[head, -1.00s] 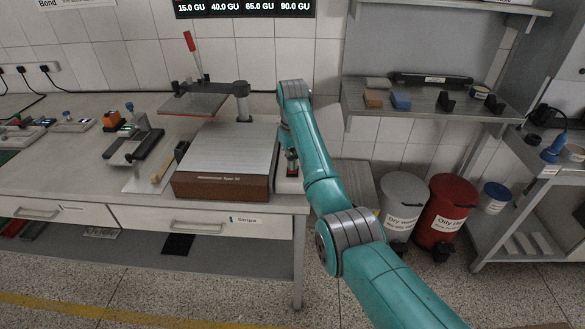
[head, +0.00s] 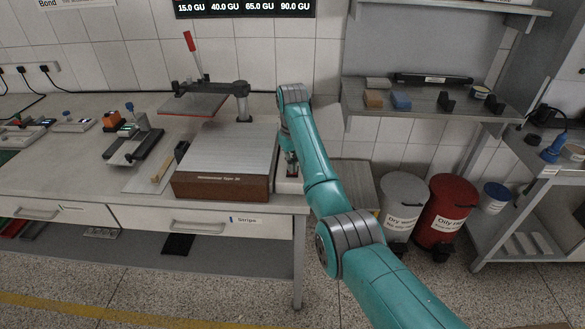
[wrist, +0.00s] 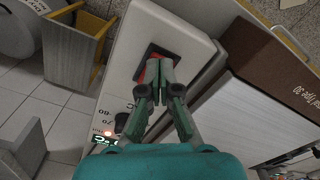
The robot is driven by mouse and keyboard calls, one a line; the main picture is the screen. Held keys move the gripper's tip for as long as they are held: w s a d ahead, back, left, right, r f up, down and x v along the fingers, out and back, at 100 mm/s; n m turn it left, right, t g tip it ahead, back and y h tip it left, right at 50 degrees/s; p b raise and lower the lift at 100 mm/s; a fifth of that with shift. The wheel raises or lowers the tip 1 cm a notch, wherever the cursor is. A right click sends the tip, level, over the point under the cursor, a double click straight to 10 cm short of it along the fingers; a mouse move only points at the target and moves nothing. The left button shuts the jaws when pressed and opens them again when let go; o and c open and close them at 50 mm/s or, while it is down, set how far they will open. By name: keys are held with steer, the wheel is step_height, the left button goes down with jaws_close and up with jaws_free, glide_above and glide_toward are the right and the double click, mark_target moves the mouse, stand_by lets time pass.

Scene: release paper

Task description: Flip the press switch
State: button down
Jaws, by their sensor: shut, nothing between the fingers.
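The switch (wrist: 142,75) is a red rocker in a dark frame on a light control box (wrist: 138,42), seen in the wrist view. My gripper (wrist: 158,66) is shut and empty, its fingertips over the switch and covering much of it. I cannot tell whether the tips touch it or which way the rocker is tilted. In the head view my gripper (head: 292,168) is low over the control box (head: 289,186), at the right end of the bench. The press base (head: 222,186) with its brown front stands directly left of the box.
The control box also has a dark knob (wrist: 122,122), a lit orange lamp (wrist: 108,133) and a green display (wrist: 104,142). A raised plate on a post (head: 242,103) with a red-handled lever (head: 190,43) stands behind the press base. Bins (head: 402,200) stand right of the bench.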

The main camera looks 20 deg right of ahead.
steer(key=shift+f, duration=0.15)
steer(key=shift+r, duration=3.55)
steer(key=shift+s, duration=0.1)
